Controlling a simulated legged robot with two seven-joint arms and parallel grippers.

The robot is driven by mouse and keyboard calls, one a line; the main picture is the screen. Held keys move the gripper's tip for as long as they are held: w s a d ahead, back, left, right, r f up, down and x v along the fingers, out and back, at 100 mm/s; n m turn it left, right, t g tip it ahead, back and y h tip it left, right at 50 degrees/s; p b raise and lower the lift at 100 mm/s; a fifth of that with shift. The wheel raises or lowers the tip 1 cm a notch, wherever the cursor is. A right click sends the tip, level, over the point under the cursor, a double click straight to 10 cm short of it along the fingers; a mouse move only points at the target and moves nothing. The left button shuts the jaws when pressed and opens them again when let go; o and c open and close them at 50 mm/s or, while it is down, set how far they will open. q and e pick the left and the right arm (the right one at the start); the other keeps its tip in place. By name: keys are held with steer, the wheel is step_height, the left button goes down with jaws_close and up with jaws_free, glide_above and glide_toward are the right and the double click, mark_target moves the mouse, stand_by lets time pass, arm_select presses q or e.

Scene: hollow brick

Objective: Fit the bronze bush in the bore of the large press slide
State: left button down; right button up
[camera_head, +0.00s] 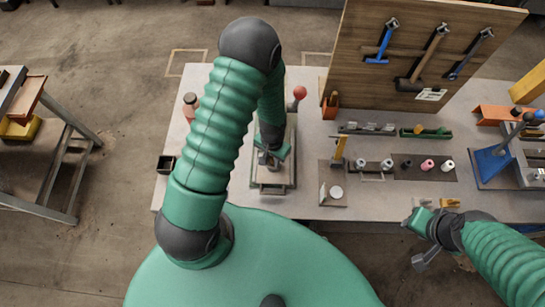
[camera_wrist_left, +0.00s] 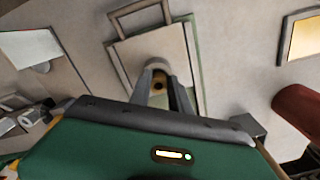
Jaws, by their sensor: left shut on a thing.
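My left gripper (camera_head: 270,160) points down over a pale, green-edged fixture (camera_head: 272,187) near the bench's front left. In the left wrist view its fingers (camera_wrist_left: 162,92) are shut on a small piece. A bronze-coloured bit, apparently the bush (camera_wrist_left: 158,84), shows between the fingertips, mostly hidden. A grey rounded part (camera_wrist_left: 157,65), perhaps the slide, arches just behind it; I cannot tell whether the bush is inside a bore. The fixture (camera_wrist_left: 195,60) lies beneath. My right gripper (camera_head: 428,235) is at the bench's front edge at right; its jaw opening is unclear.
A red ball knob (camera_head: 299,92) stands behind the fixture. A tool board (camera_head: 415,50) rises at the back. Rollers and bushes sit on a dark mat (camera_head: 425,167) at right, near a blue stand (camera_head: 492,162). A small black box (camera_head: 166,164) stands left.

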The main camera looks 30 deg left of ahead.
arm_select(q)
steer(key=shift+f, duration=0.3)
steer(key=c, duration=1.1)
jaws_free()
steer(key=shift+r, duration=0.15)
steer(key=shift+r, duration=0.3)
step_height(320, 180, up, 16)
steer(key=shift+b, duration=0.9)
steer(key=shift+f, duration=0.1)
steer(key=s+d+f+t+b, duration=0.1)
steer(key=f+b, duration=0.1)
steer(key=b, duration=0.1)
steer(key=s+d+f+b, duration=0.1)
steer(key=d+b, duration=0.1)
steer(key=b, duration=0.1)
steer(key=s+d+f+t+b, duration=0.1)
steer(key=s+d+f+b, duration=0.1)
steer(key=b, duration=0.1)
steer(key=shift+f+t, duration=0.3)
